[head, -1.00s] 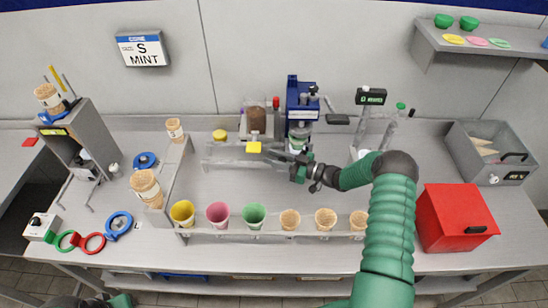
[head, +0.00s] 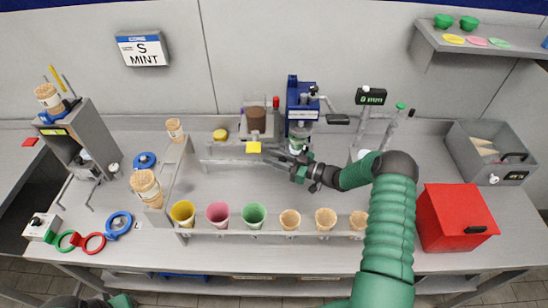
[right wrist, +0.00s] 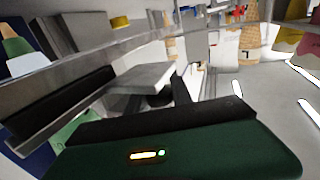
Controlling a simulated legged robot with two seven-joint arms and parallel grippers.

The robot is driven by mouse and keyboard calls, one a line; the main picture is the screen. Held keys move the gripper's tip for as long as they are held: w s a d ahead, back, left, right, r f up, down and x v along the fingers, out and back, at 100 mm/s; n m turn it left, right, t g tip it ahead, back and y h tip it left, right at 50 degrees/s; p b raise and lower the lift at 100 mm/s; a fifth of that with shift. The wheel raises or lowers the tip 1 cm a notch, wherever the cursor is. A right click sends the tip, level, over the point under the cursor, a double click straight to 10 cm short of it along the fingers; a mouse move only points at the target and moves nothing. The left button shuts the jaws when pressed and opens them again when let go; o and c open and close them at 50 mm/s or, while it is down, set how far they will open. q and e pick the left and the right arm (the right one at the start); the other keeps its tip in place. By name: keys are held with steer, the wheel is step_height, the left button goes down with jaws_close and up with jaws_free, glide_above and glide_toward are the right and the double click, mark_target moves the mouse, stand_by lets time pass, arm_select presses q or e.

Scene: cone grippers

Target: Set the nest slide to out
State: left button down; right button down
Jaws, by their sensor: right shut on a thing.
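A grey rail stand (head: 225,161) stands at the back middle of the bench, with a yellow tab (head: 253,147) on its front. I take this to be the nest slide, but its setting cannot be read. My right gripper (head: 279,153) reaches in from the right, close beside the yellow tab and in front of the blue machine. In the right wrist view, a flat grey block (right wrist: 146,77) sits at the dark fingers, beside a long grey rail (right wrist: 40,95). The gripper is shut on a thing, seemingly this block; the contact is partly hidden. My left gripper is not visible.
The blue machine (head: 301,96) stands just behind my right gripper. A front rack holds several cups, including a yellow cup (head: 183,212) and a green cup (head: 254,215). A red box (head: 455,218) is at the right. The bench between rail and rack is clear.

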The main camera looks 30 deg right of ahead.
steer(key=shift+w+r, duration=0.1)
steer(key=w+a+b, duration=0.5)
steer(key=w+a, duration=0.2)
steer(key=a, duration=0.5)
steer(key=w+a+b, duration=0.5)
steer(key=w+a, duration=0.3)
steer(key=a, duration=0.5)
steer(key=shift+w+r, duration=0.15)
steer(key=c, duration=1.6)
jaws_free()
steer(key=o, duration=0.4)
steer(key=shift+w+a, duration=0.1)
steer(key=shift+a, duration=0.1)
steer(key=shift+f, duration=0.2)
